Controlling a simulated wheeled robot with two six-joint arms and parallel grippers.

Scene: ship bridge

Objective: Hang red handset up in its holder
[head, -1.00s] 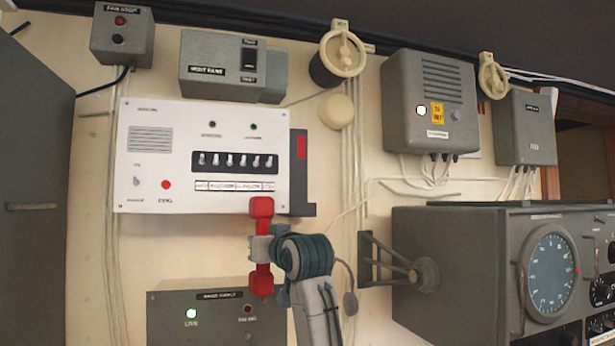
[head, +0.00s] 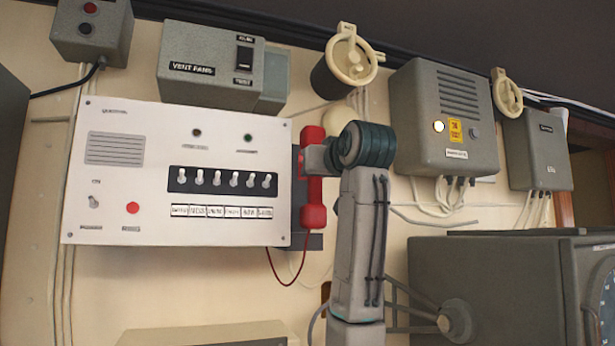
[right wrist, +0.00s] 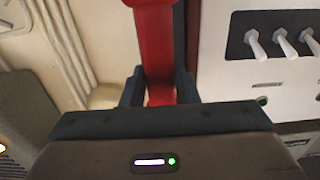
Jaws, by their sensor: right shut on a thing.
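The red handset (head: 314,195) is upright in the head view, just right of the white panel. My right gripper (head: 311,160) is shut on its middle grip, with the arm coming up from below. In the right wrist view the handset (right wrist: 157,45) runs between the two fingers (right wrist: 160,88). The dark grey holder (head: 315,241) is fixed at the panel's right edge. The handset overlaps it and hides most of it; I cannot tell whether they touch. A red cord hangs from the handset's lower end. My left gripper is not in view.
The white panel (head: 120,200) with a row of toggle switches stands close left of the handset. A cream round fitting (head: 340,120) and wall cables are close to its right. A grey box (head: 445,120) and a large grey console (head: 480,290) are further right.

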